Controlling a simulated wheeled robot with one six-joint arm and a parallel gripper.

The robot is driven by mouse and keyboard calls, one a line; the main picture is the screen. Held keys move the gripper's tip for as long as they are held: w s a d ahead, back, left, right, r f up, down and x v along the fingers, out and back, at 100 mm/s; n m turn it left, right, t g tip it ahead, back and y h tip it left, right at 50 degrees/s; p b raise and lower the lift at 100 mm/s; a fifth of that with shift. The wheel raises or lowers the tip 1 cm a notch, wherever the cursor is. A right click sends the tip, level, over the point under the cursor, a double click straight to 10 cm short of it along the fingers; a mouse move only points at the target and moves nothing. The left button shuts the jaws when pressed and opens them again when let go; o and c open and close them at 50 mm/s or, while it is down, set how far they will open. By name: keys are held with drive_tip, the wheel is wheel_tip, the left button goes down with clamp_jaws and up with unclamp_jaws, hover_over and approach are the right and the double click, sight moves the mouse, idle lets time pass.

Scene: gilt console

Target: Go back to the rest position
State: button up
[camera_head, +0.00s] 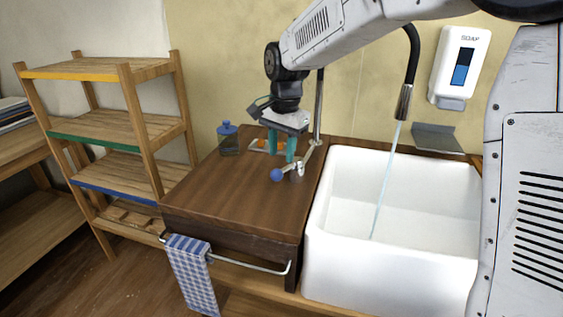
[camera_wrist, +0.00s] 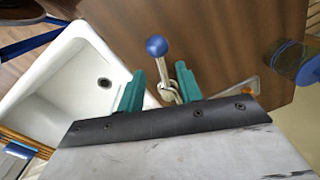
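My gripper (camera_head: 281,156) has two teal fingers, spread apart with nothing held between them. It hangs over the back of the wooden counter, left of the sink, and also shows in the wrist view (camera_wrist: 160,70). The tap lever with a blue ball end (camera_head: 277,175) lies just below the fingertips in the head view. In the wrist view the blue ball (camera_wrist: 156,46) and metal lever appear between and beyond the fingers; I cannot tell whether they touch. A thin stream of water (camera_head: 385,180) runs from the black tap spout (camera_head: 405,100) into the basin.
The white sink (camera_head: 335,215) is right of the wooden counter (camera_head: 225,195). A blue-lidded jar (camera_head: 229,145) and a small tray with orange items (camera_head: 255,146) stand at the counter's back. A checked towel (camera_head: 192,275) hangs in front. Shelves (camera_head: 100,130) stand left.

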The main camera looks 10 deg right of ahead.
drive_tip(key=shift+r, duration=0.85)
drive_tip(key=s+d+n, duration=0.3)
drive_tip(key=s+d, duration=0.2)
drive_tip(key=s, duration=0.6)
drive_tip(key=s+d+n, duration=0.3)
drive_tip(key=s+d, duration=0.2)
drive_tip(key=s, duration=0.7)
drive_tip(key=s+d+n, duration=0.3)
drive_tip(key=s+d, duration=0.2)
drive_tip(key=s, duration=0.6)
drive_tip(key=shift+s+r+t+h, duration=0.25)
drive_tip(key=shift+r+t+h, duration=0.05)
drive_tip(key=shift+r+t, duration=0.1)
